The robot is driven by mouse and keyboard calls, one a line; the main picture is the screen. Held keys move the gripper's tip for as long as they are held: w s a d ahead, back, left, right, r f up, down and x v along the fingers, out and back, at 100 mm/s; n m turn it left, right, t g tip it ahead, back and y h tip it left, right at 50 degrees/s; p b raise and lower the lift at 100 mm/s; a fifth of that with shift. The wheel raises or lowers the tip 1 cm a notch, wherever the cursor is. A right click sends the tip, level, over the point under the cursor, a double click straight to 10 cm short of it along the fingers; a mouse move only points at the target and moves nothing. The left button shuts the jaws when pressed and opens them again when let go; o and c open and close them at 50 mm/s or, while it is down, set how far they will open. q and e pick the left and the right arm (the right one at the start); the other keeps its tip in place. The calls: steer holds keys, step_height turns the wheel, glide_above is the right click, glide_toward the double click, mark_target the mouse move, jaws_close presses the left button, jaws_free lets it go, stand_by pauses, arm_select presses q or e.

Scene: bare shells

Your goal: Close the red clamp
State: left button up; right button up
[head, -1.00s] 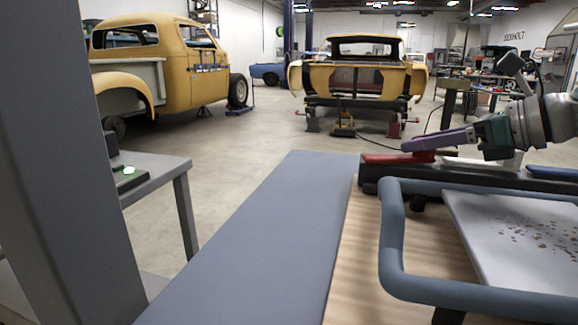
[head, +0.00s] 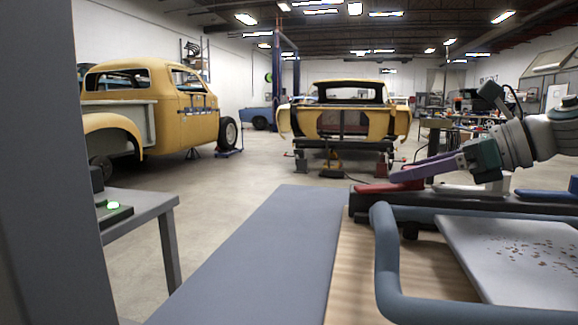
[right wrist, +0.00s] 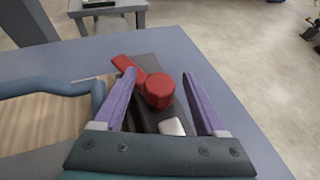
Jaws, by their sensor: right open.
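In the right wrist view the red clamp (right wrist: 157,91) shows a rounded red block and a flat red lever reaching to the upper left. My right gripper (head: 395,177) has purple fingers just above the red clamp in the head view. In the right wrist view my right gripper (right wrist: 160,75) is open, one finger on each side of the red block, with gaps visible. It holds nothing. My left gripper is not in view.
A white part (head: 492,187) and a blue part (head: 545,194) sit further along the bar. A grey side table (head: 140,210) stands left. Open floor lies behind.

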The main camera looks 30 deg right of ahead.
steer(key=shift+v, duration=1.3)
steer(key=p+v, duration=0.2)
steer(key=shift+s+d+r, duration=0.1)
steer(key=shift+s+r, duration=0.05)
steer(key=shift+s, duration=0.05)
steer(key=p+v, duration=0.4)
steer(key=p, duration=0.1)
steer(key=shift+s+d+r, duration=0.1)
steer(key=shift+s+d, duration=0.1)
steer(key=shift+s, duration=0.15)
